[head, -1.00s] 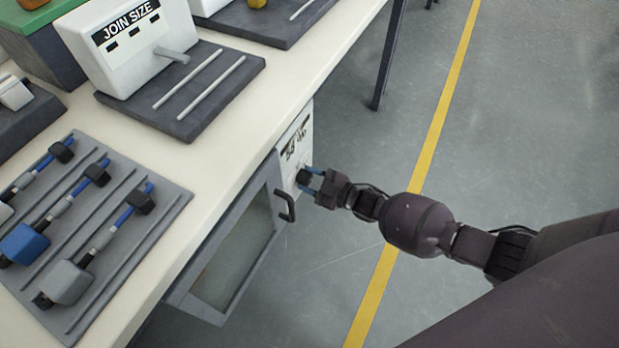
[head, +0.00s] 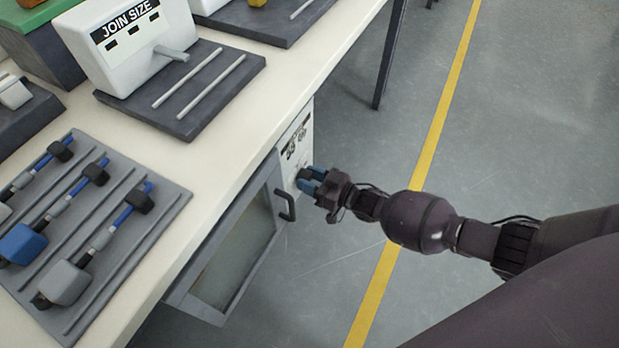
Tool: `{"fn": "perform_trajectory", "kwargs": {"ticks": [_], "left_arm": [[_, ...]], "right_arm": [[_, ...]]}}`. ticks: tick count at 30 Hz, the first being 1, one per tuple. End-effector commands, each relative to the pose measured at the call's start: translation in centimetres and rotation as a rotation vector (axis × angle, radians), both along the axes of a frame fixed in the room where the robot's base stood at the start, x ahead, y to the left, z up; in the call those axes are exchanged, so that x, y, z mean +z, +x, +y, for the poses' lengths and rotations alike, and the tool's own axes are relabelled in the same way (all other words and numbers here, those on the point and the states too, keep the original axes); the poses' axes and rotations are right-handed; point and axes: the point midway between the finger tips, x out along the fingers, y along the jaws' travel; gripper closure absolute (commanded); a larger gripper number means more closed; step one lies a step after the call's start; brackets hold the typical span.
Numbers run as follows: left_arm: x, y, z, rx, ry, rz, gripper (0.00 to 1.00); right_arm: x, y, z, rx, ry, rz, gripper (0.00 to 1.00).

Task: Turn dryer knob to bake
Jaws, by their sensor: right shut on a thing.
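The dryer (head: 232,262) is a grey cabinet with a glass door under the front edge of the bench. Its white control panel (head: 291,150) is to the right of the door and carries dark markings too small to read. The dark knob (head: 304,174) sits on this panel, mostly hidden by the fingers. My right gripper (head: 311,182) reaches it from the right and is shut on the knob, its blue fingers on either side. My left gripper is not in view.
A black door handle (head: 286,205) sits just below and left of the right gripper. On the bench (head: 188,163) are a grey rack (head: 165,208) with several tools and a white JOIN SIZE machine (head: 128,48). The floor at right is clear, with a yellow line (head: 441,115).

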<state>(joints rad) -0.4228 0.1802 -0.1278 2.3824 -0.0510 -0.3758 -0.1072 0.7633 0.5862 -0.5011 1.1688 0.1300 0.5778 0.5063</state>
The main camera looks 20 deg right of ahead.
Motion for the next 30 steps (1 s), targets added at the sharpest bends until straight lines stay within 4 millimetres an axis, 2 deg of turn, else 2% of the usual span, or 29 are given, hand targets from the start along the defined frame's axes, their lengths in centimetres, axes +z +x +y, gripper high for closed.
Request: {"fn": "perform_trajectory", "kwargs": {"ticks": [17,18,22,30], "left_arm": [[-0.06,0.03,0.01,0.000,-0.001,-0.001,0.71],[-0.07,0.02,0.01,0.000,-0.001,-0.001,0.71],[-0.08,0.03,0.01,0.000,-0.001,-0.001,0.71],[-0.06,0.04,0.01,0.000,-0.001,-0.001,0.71]], "right_arm": [[-0.10,-0.08,-0.07,-0.001,0.021,0.019,0.82],[-0.10,-0.07,-0.07,-0.001,0.021,0.019,0.52],[-0.07,-0.05,-0.04,0.000,0.021,0.018,0.33],[-0.01,-0.07,-0.06,0.000,0.021,0.017,0.33]]}}
